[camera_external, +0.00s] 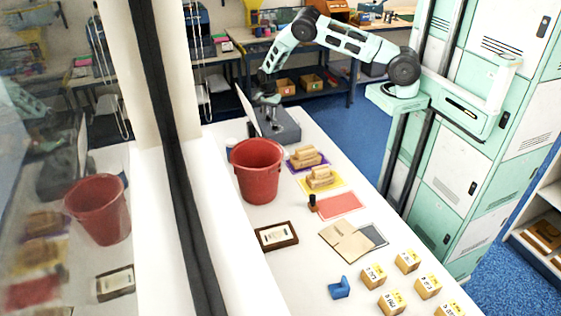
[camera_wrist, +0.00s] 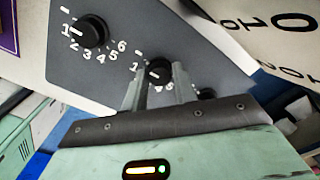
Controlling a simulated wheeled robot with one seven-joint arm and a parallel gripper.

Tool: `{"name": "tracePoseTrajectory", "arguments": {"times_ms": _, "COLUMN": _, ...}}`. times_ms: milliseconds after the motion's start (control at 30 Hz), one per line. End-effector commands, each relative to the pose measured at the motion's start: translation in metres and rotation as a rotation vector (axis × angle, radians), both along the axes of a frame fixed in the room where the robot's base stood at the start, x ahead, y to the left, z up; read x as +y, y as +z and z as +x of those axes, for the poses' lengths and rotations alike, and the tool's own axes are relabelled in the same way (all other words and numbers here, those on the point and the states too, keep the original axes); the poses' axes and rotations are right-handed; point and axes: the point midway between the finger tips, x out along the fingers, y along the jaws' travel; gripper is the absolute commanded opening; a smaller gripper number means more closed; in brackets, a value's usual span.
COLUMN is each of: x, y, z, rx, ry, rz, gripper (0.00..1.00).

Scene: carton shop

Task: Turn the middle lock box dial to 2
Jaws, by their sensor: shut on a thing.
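The grey lock box (camera_external: 287,130) stands at the far end of the white table, with a pale upright panel at its left. In the wrist view its grey face (camera_wrist: 105,82) carries a row of black dials with white numbers. The middle dial (camera_wrist: 159,68) is between my fingers, which are shut on it; its white mark is small and its number is partly hidden. My gripper (camera_wrist: 157,80) also shows from outside at the box (camera_external: 267,98). The upper-left dial (camera_wrist: 92,32) has its mark toward 1. The third dial (camera_wrist: 207,94) is mostly hidden behind my gripper.
A red bucket (camera_external: 257,172) stands close in front of the box. Wooden blocks on purple and yellow mats (camera_external: 337,186), a stamp (camera_external: 312,203) and small numbered boxes (camera_external: 373,276) lie nearer. A pale sheet with large numerals (camera_wrist: 275,35) borders the dial face.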

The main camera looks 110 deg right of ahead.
Motion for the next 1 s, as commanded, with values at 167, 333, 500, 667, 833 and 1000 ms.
{"name": "tracePoseTrajectory", "arguments": {"times_ms": 167, "x": -0.0002, "y": -0.0034, "z": 0.0004, "rx": -0.001, "ry": 0.082, "rz": 0.000, "gripper": 0.05}}
{"name": "tracePoseTrajectory", "arguments": {"times_ms": 333, "x": -0.0010, "y": -0.0043, "z": 0.0004, "rx": -0.004, "ry": 0.212, "rz": -0.002, "gripper": 0.05}}
{"name": "tracePoseTrajectory", "arguments": {"times_ms": 500, "x": -0.0011, "y": -0.0044, "z": 0.0003, "rx": -0.003, "ry": 0.372, "rz": -0.003, "gripper": 0.05}}
{"name": "tracePoseTrajectory", "arguments": {"times_ms": 667, "x": -0.0011, "y": -0.0038, "z": 0.0003, "rx": -0.003, "ry": 0.525, "rz": -0.002, "gripper": 0.05}}
{"name": "tracePoseTrajectory", "arguments": {"times_ms": 833, "x": -0.0016, "y": -0.0030, "z": -0.0001, "rx": -0.003, "ry": 0.678, "rz": -0.003, "gripper": 0.05}}
{"name": "tracePoseTrajectory", "arguments": {"times_ms": 1000, "x": -0.0011, "y": -0.0019, "z": 0.0002, "rx": -0.002, "ry": 0.810, "rz": -0.002, "gripper": 0.05}}
